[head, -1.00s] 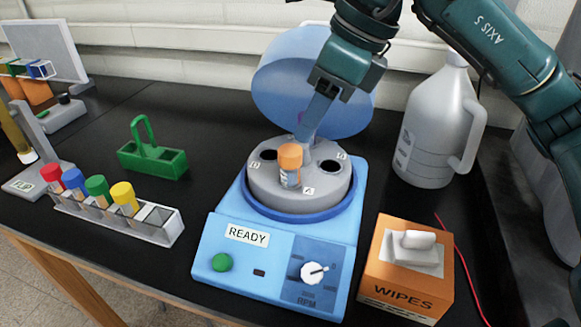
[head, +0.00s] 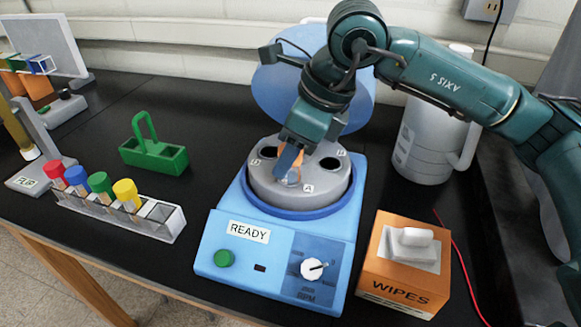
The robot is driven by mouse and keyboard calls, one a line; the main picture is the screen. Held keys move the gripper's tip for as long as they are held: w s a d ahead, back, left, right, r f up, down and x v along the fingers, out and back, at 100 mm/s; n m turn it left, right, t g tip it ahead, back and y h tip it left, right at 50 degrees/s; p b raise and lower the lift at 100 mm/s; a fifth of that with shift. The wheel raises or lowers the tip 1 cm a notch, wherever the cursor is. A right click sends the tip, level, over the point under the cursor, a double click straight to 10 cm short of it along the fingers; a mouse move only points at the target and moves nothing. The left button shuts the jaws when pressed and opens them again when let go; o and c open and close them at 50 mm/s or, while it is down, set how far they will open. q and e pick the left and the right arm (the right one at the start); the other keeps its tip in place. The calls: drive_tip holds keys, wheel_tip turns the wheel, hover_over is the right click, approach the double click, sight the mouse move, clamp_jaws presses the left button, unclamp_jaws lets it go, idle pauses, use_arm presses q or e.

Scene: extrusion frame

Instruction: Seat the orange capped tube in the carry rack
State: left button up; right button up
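The orange capped tube (head: 293,180) stands in the front hole of the grey rotor in the blue centrifuge (head: 215,254), near the mark A. My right gripper (head: 288,163) comes down from above, with its fingers at the tube's cap. A finger covers most of the orange cap, so I cannot see whether the fingers are closed on it. The green carry rack (head: 153,158) with its upright loop handle stands on the bench to the left of the centrifuge. My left gripper is not in view.
The centrifuge's blue lid stands open behind the rotor. A white rack (head: 165,222) holds red, blue, green and yellow capped tubes at the left. An orange wipes box (head: 400,292) and a grey jug (head: 420,150) stand at the right. Bench between green rack and centrifuge is clear.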

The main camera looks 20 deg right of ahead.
drive_tip(key=c, duration=0.6)
drive_tip(key=shift+r, duration=0.1)
